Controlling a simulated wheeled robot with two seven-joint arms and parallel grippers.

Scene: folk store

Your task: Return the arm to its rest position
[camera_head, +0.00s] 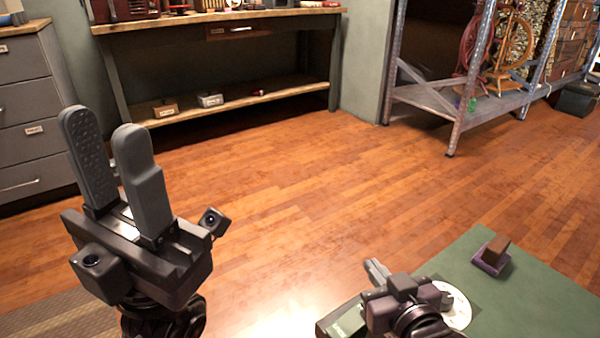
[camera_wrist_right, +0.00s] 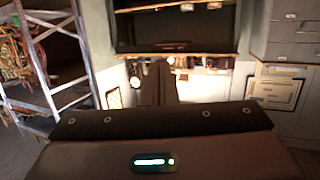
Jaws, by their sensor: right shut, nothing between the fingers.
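My left gripper (camera_head: 104,160) stands upright at the left of the head view. Its two grey fingers are apart and nothing is between them. My right gripper (camera_head: 376,272) is low in the middle right of the head view, over the near left edge of a green surface. In the right wrist view its fingers (camera_wrist_right: 158,80) are together with nothing held, pointing toward the shelves and drawers across the room. Its arm is mostly cut off by the bottom of the head view.
A green-topped table (camera_head: 540,295) is at the lower right, with a brown block on a purple base (camera_head: 492,257) and a white round thing (camera_head: 457,308) beside my right gripper. A workbench (camera_head: 215,18), grey drawers (camera_head: 30,110) and a metal shelf (camera_head: 470,105) stand beyond open wooden floor.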

